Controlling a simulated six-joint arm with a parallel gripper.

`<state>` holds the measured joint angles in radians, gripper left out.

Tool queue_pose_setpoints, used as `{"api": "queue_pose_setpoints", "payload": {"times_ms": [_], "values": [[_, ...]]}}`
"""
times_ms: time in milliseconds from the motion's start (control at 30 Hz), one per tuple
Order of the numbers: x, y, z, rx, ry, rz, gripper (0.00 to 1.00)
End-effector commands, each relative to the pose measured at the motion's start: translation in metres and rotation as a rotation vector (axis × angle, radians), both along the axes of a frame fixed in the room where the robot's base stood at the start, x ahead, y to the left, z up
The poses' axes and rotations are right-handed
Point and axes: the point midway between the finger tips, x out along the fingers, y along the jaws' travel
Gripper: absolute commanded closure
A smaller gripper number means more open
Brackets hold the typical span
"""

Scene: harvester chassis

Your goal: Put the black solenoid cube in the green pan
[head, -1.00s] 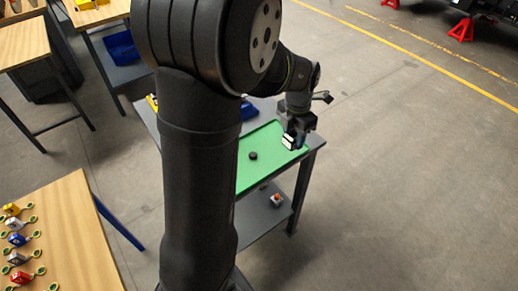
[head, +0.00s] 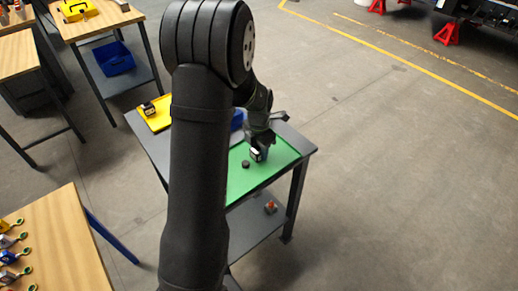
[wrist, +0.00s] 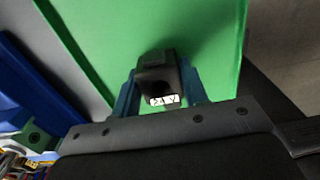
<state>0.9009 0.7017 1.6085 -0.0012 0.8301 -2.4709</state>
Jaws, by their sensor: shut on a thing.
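The black solenoid cube (wrist: 158,80) has a white label and sits between the two fingers of my gripper (wrist: 159,88) in the wrist view. My gripper is shut on it. The green pan (wrist: 95,30) fills the background behind the cube. In the head view, the green pan (head: 279,162) lies on a grey table, and my gripper (head: 257,151) holds the cube over it, the white label showing. I cannot tell the exact gap to the pan floor. My arm hides the pan's left part.
A small dark round piece (head: 245,164) is in the pan, close left of the gripper. A blue bin (head: 237,121) and a yellow tray (head: 158,121) with a small item stand further back on the table. A red-topped item (head: 270,206) is on the lower shelf.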

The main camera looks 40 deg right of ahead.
Motion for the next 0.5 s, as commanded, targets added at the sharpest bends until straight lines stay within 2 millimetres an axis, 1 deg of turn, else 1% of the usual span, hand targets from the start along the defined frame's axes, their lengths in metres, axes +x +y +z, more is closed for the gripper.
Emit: {"api": "queue_pose_setpoints", "payload": {"times_ms": [267, 300, 367, 400, 500], "values": [[-0.0001, -0.0002, -0.0018, 0.000, 0.000, 0.000, 0.88], [-0.0001, -0.0002, -0.0027, 0.000, 0.000, 0.000, 0.58], [-0.0001, -0.0002, -0.0022, -0.001, -0.001, 0.000, 0.46], [-0.0001, -0.0002, -0.0022, -0.001, -0.001, 0.000, 0.39], [-0.0001, -0.0002, -0.0022, -0.001, 0.000, 0.000, 0.38]]}}
